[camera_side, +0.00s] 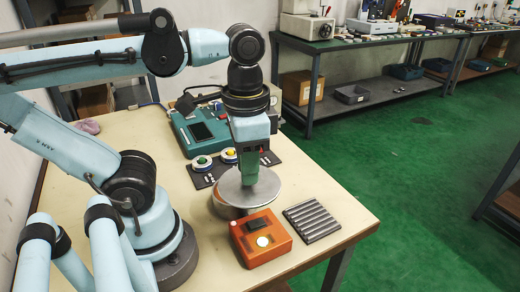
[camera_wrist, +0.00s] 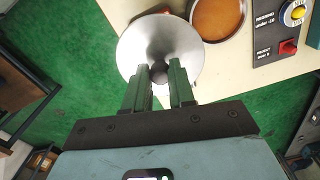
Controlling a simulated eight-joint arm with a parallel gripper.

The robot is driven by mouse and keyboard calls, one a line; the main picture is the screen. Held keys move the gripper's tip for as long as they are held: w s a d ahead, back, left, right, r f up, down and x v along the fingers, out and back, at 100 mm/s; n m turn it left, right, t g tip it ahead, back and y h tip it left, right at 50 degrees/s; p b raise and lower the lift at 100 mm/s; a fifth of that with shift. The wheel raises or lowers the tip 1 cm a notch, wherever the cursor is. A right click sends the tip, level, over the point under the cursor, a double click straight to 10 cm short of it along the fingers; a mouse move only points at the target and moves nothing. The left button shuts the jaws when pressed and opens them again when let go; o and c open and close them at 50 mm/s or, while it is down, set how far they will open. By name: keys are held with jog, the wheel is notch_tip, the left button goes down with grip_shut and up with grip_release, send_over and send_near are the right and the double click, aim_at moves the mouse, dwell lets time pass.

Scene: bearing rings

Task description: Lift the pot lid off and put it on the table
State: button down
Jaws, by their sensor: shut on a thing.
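The pot lid (camera_side: 262,190) is a round silver disc. In the wrist view, the lid (camera_wrist: 185,45) has a dark knob between my fingertips. My gripper (camera_wrist: 159,72) is shut on that knob; in the side view, my gripper (camera_side: 249,172) points down at the lid's middle. The pot (camera_side: 222,210) shows only in part in the side view, behind and below the lid. In the wrist view, a round brown opening with a pale rim, apparently the pot (camera_wrist: 218,17), lies uncovered beside the lid. The exact gap between lid and table cannot be told.
An orange box (camera_side: 260,240) with a display stands in front of the lid on the table (camera_side: 345,208). A ribbed grey block (camera_side: 311,218) lies to its right. A teal device (camera_side: 192,127) and a dark button panel (camera_side: 203,173) stand behind. The table's right edge is near.

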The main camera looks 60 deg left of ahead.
jog(key=shift+w+a+f+n, duration=0.95)
jog(key=shift+w+a+f, duration=1)
jog(key=shift+w, duration=0.6)
jog(key=shift+w+a+f+n, duration=1)
jog(key=shift+w+a+f, duration=0.75)
jog(key=shift+w+f, duration=0.65)
jog(key=shift+w+a+f+n, duration=0.95)
jog(key=shift+w+a+f, duration=0.9)
jog(key=shift+w, duration=0.9)
jog(key=shift+f, duration=1.4)
jog(key=c, duration=0.9)
grip_release()
jog(key=shift+o, duration=0.2)
notch_tip(320, 180, up, 8)
jog(key=shift+f, duration=0.25)
